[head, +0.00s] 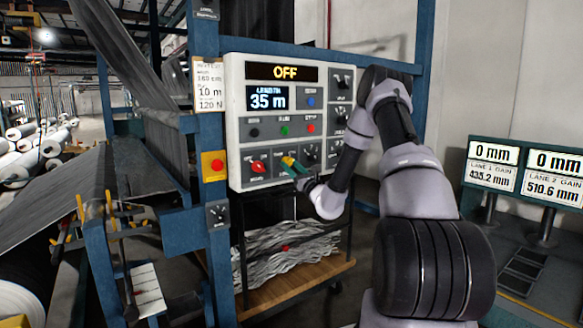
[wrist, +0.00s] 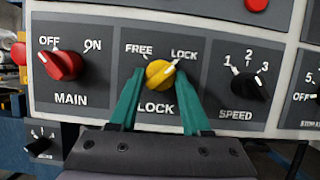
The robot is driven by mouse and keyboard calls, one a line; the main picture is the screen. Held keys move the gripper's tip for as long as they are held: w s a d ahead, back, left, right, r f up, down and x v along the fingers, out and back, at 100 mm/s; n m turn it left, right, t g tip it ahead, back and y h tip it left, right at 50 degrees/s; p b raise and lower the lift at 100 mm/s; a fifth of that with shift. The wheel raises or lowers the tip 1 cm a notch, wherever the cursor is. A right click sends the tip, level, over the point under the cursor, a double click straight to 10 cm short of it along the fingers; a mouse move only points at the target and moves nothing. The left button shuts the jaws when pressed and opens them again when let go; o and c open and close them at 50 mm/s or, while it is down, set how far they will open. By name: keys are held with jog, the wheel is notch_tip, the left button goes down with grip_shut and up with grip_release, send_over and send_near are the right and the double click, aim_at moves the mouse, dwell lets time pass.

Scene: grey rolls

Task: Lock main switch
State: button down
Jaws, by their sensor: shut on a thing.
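The main switch is a red knob (wrist: 62,65) marked MAIN in the wrist view; its white mark points up-left to OFF. It also shows in the head view (head: 257,167). To its right is a yellow knob (wrist: 157,74) marked LOCK, with FREE at upper left and LOCK at upper right. Its white mark points up-right, toward LOCK. My gripper (wrist: 158,82) has its two teal fingers on either side of the yellow knob and is shut on it. In the head view, my gripper (head: 292,164) is at the panel's lower row. The fingers partly cover the knob's sides.
The white control panel (head: 236,110) has a display reading OFF (head: 284,72). A black SPEED knob (wrist: 249,84) sits right of the yellow knob. A red button on a yellow box (head: 215,166) is left of the panel. A cart (head: 300,284) with grey strands stands below.

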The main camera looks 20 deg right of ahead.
jog(key=shift+m, duration=0.3)
jog(key=shift+c, duration=1.8)
grip_release()
jog(key=v, duration=1)
jog(key=shift+s+f, duration=0.2)
jog(key=shift+s, duration=0.2)
jog(key=shift+r, duration=0.1)
